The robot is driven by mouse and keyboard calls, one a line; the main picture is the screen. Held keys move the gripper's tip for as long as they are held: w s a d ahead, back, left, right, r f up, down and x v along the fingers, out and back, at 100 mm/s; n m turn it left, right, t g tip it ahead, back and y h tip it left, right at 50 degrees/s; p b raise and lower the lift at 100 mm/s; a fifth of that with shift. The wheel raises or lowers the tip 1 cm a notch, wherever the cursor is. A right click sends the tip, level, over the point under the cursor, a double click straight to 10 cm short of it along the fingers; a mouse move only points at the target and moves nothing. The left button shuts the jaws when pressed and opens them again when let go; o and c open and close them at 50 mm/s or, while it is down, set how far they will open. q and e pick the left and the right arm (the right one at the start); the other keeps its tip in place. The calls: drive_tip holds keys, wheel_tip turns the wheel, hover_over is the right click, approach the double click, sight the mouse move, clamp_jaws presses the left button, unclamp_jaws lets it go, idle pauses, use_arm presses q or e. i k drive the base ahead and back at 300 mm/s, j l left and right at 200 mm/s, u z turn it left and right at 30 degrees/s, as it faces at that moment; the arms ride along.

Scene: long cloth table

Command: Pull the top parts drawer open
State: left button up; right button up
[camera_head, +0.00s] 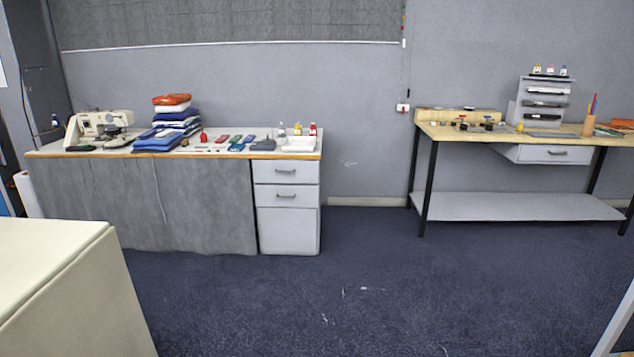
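A white drawer unit stands under the right end of the long cloth table (150,205). Its top drawer (272,171) looks closed, flush with the front, and has a grey bar handle. A second drawer (302,196) with a similar handle is below it, and a plain white panel (287,232) is at the bottom. Another drawer (540,154) with a handle hangs under the wooden bench at the right and looks closed. Neither of my grippers is in view.
A sewing machine (100,127), folded cloth (176,119) and small items lie on the long table. A wooden bench (480,134) with a low shelf (520,207) stands at the right. A cream block (60,285) fills the lower left. Open blue floor (300,295) lies in front.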

sight(264, 170)
drive_tip(key=i, duration=1.95)
